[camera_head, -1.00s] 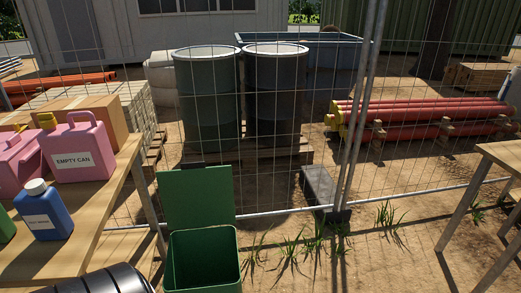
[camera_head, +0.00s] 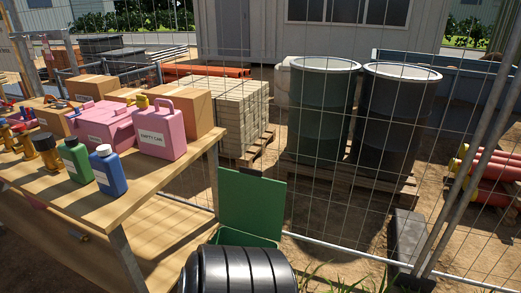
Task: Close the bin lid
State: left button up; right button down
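The green bin (camera_head: 237,237) stands on the ground in front of the wire fence, at the bottom middle of the head view. Its green lid (camera_head: 252,203) is open and stands upright at the bin's back edge. Only a strip of the bin's rim and upper part shows below the lid. The rest is hidden by a black ribbed, rounded thing (camera_head: 240,272) at the bottom edge of the view. I cannot tell what that thing is. Neither of my grippers shows in the view.

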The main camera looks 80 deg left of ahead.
aim_at(249, 202)
jog(key=i+j+u, duration=0.15)
jog(key=i+u, duration=0.5)
jog(key=u, duration=0.15)
jog(key=i+u, duration=0.35)
jog(key=i+l+u, duration=0.25)
jog(key=u, duration=0.15)
jog(key=i, duration=0.1)
